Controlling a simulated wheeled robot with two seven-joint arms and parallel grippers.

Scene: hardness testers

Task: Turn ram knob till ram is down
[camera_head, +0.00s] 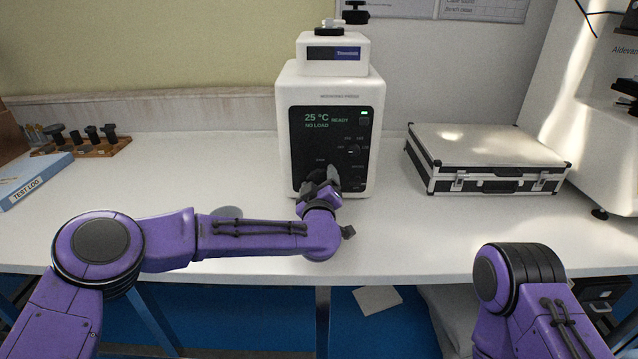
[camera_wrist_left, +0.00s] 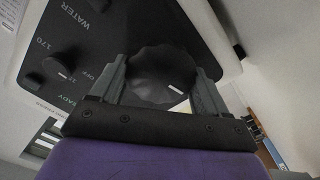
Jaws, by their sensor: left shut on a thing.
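The white mounting press (camera_head: 284,130) stands on the bench, its black front panel (camera_head: 310,142) facing me. Its screen (camera_head: 325,121) reads 25 °C, READY, NO LOAD. My left gripper (camera_head: 320,182) is at the lower left of this panel. In the left wrist view its two fingers stand either side of a large round black knob (camera_wrist_left: 160,74) with a short white mark, shut on it. In the head view the gripper mostly covers this knob. The ram itself cannot be made out. Only part of my right arm shows, at the lower right; its gripper is out of view.
A smaller knob (camera_head: 353,150) sits above and right on the panel. A silver case (camera_head: 485,155) lies right of the press. A wooden rack (camera_head: 95,148) and a blue TEST LOG binder (camera_head: 35,180) are at the left. The bench front is mostly clear.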

